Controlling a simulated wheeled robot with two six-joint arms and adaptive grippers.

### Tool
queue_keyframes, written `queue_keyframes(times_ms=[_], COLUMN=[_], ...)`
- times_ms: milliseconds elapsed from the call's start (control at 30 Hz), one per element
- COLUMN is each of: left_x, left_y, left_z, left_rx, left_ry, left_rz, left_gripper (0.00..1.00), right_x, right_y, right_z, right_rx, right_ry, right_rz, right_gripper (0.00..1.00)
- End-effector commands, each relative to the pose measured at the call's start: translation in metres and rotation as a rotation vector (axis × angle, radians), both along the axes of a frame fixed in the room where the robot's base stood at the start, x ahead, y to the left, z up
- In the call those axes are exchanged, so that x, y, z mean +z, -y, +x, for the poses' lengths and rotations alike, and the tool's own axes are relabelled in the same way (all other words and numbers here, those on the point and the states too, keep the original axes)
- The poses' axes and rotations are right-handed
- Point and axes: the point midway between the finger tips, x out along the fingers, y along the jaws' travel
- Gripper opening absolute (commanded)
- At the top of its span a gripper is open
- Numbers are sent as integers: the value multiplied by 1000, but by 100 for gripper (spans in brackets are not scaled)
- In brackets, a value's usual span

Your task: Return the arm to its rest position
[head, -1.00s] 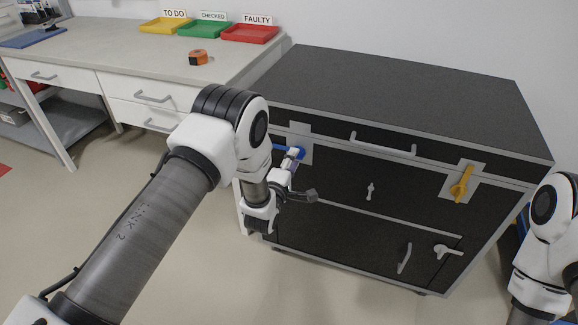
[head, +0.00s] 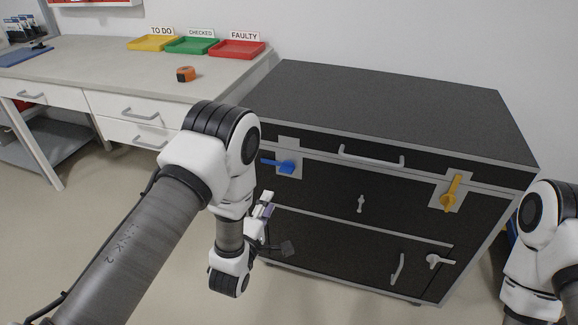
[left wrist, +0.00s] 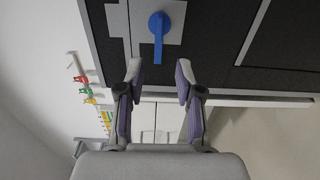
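My left gripper (head: 277,223) hangs in front of the dark cabinet (head: 400,110), below the blue handle (head: 286,166) and apart from it. In the left wrist view its two fingers (left wrist: 160,82) are spread with nothing between them. The blue handle lies about level in the head view, its lever pointing left from the pivot. It also shows ahead of the fingertips in the left wrist view (left wrist: 158,30). My left arm is bent and crosses the lower left of the head view. Only part of my right arm shows at the right edge; its gripper is out of view.
The cabinet also has a yellow handle (head: 451,195), a long grey bar (head: 370,160) and a small lower lever (head: 437,261). At the left, a workbench (head: 100,75) carries yellow, green and red trays (head: 238,49) and an orange-black item (head: 186,74). Floor is bare around the cabinet.

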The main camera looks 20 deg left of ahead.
Motion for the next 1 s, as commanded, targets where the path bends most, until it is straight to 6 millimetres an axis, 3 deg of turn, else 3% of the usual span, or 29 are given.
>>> queue_keyframes(times_ms=[167,267,367,433,500,600,700,800,867,1000], left_x=[-13,-49,-109,-145,-170,-188,-193,-194,-195,-140], left_y=[-8,-24,-36,-40,-42,-41,-38,-35,-35,-35], left_z=[-7,-36,-88,-136,-183,-243,-289,-321,-332,-331], left_rx=[18,47,16,-81,-228,-487,-755,-1013,-1152,-1177], left_ry=[-29,-181,-491,-722,-913,-1105,-1205,-1232,-1213,-1191], left_rz=[-4,10,215,412,593,804,966,1097,1172,1202], left_gripper=[35,35,35,35,35,35,35,35,35,35], right_x=[0,0,0,0,0,0,0,0,0,55], right_y=[0,0,0,0,0,0,0,0,0,0], right_z=[0,0,0,0,0,0,0,0,0,0], right_rx=[0,0,0,0,0,0,0,0,0,0], right_ry=[0,0,0,0,0,0,0,0,0,1], right_rz=[0,0,0,0,0,0,0,0,0,0], right_gripper=[40,40,40,40,40,40,40,40,40,40])
